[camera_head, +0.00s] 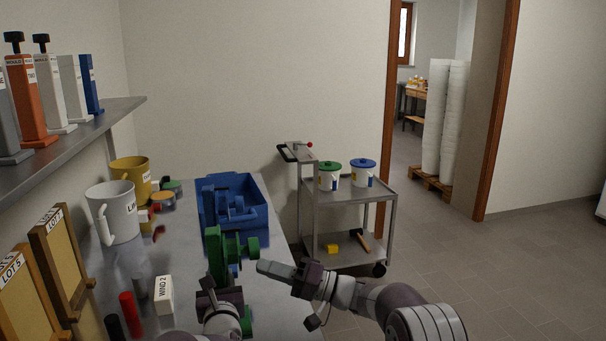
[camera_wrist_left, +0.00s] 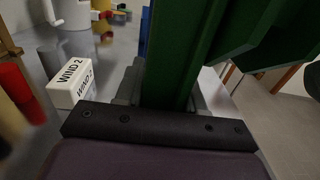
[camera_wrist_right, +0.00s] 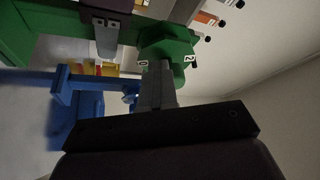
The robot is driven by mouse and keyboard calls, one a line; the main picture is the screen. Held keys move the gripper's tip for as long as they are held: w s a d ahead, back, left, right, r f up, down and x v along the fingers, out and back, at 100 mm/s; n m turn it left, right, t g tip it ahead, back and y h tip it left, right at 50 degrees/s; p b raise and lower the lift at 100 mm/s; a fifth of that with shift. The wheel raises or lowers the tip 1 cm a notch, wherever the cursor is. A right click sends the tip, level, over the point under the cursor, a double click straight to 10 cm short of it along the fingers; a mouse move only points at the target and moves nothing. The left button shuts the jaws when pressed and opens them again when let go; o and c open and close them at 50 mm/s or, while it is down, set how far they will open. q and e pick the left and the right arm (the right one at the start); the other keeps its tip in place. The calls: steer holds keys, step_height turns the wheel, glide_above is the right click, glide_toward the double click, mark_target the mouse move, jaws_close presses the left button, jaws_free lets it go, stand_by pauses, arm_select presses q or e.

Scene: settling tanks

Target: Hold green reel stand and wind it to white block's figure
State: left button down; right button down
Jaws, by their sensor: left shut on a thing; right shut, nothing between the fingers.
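The green reel stand (camera_head: 224,252) stands on the grey bench in front of the blue crate. My left gripper (camera_head: 215,287) is shut on the stand's green upright, which fills the left wrist view (camera_wrist_left: 185,60). My right gripper (camera_head: 264,267) is shut and empty, its fingertips close to the green knob (camera_head: 252,245) on the stand's right side. In the right wrist view the knob (camera_wrist_right: 168,50) carries figures, with 0 and 2 readable, and the fingers (camera_wrist_right: 154,75) overlap it; contact cannot be told. The white block (camera_head: 163,295) reads "WIND 2", also in the left wrist view (camera_wrist_left: 70,84).
The blue crate (camera_head: 262,222) holds blue parts behind the stand. White (camera_head: 122,222) and yellow mugs (camera_head: 141,167), a red cylinder (camera_head: 130,315) and framed boards (camera_head: 62,260) stand on the left. A grey trolley (camera_head: 345,197) with two buckets stands right of the bench.

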steer(key=shift+s+r, duration=0.1)
steer(key=shift+r, duration=0.15)
steer(key=shift+s+r, duration=0.2)
steer(key=shift+r, duration=0.15)
steer(key=shift+r, duration=0.1)
steer(key=shift+d, duration=0.1)
steer(key=d, duration=0.6)
steer(key=shift+w+f, duration=0.2)
steer(key=shift+w, duration=0.15)
steer(key=a+f, duration=0.1)
steer(key=a, duration=0.5)
steer(key=shift+s+f, duration=0.15)
stand_by(0.3)
